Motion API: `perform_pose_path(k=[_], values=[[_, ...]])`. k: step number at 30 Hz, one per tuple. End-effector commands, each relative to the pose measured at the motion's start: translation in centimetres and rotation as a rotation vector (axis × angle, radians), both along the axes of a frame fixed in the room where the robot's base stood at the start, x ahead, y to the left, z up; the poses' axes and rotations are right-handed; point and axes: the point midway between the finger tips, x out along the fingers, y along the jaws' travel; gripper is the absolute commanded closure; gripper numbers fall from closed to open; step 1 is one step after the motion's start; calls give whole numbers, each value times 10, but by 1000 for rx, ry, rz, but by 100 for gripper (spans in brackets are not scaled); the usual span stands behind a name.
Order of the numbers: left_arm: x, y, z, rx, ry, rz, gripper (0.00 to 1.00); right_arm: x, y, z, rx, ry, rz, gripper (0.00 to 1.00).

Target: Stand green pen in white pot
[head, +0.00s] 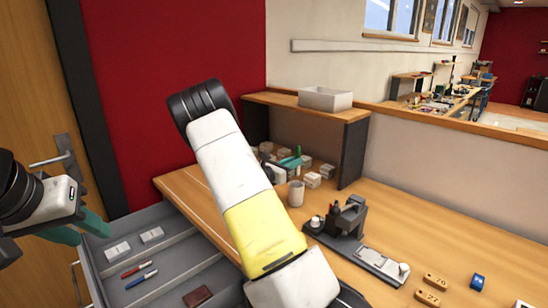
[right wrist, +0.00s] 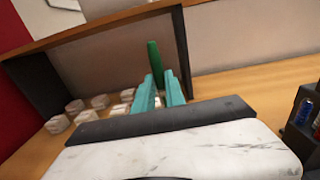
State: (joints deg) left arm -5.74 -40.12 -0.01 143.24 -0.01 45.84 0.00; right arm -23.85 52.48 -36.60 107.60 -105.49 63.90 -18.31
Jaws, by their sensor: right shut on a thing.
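The green pen (right wrist: 155,62) stands upright between the teal fingertips of my right gripper (right wrist: 160,92), which is shut on it. In the head view my right gripper (head: 287,163) is small and partly hidden behind my arm, with the pen's green tip (head: 298,150) above it. The white pot (head: 296,194) stands upright on the desk, below and slightly right of that gripper, with its rim clear of the pen. It does not show in the right wrist view. My left gripper (head: 80,229) is open and empty over the drawer's left side.
The open grey drawer (head: 190,243) holds a red pen (head: 136,269), a blue pen (head: 141,279), white blocks and a brown item (head: 197,296). Pale blocks (head: 313,180) lie near the pot under a shelf. A dark marking machine (head: 345,218) stands to the right.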

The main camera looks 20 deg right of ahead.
Motion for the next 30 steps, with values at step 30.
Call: perform_pose_path(k=[30], values=[[0,0,0,0,0,0,64,0,0,-78,0,0,0,100]])
